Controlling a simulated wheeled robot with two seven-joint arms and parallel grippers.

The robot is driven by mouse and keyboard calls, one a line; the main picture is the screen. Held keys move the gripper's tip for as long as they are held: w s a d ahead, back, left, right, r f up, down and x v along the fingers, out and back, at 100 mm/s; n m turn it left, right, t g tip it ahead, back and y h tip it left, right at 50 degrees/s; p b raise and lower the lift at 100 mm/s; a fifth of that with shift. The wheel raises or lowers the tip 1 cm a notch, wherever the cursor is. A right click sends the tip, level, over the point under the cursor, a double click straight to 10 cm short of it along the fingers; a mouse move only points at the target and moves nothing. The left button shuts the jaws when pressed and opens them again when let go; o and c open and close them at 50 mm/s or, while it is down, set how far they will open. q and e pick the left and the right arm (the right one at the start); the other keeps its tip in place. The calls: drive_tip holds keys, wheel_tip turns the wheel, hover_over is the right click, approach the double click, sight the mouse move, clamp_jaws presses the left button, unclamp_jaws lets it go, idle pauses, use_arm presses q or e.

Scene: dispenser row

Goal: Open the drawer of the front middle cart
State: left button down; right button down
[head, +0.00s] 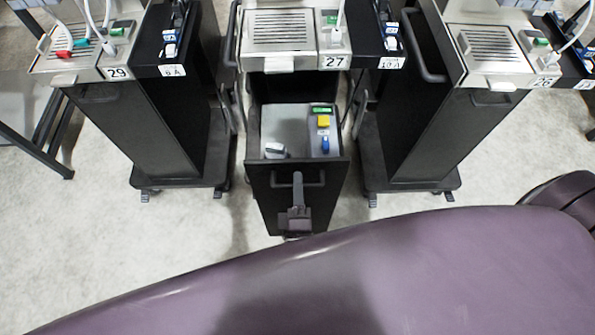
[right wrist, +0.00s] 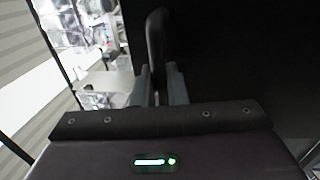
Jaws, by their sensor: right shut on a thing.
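The front middle cart (head: 335,83), labelled 27, stands between two similar carts. Its black drawer (head: 267,205) is pulled out toward me, and its inside shows from above. The dark handle (head: 313,184) is on the drawer's front face. My right gripper (head: 297,182) is at the middle of this handle, shut on it. In the right wrist view the two fingers (right wrist: 158,88) are on either side of the upright dark handle bar (right wrist: 156,40). My left gripper is not in view.
The drawer holds a grey unit with a yellow block (head: 323,121) and a blue item (head: 325,144). Cart 29 (head: 125,130) stands to the left and cart 26 (head: 445,135) to the right. Pale floor (head: 95,225) is clear at the left. My purple body fills the bottom.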

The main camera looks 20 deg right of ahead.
drive_tip(key=shift+s, duration=0.25)
drive_tip(key=c, duration=1.6)
unclamp_jaws()
drive_tip(key=shift+o, duration=0.2)
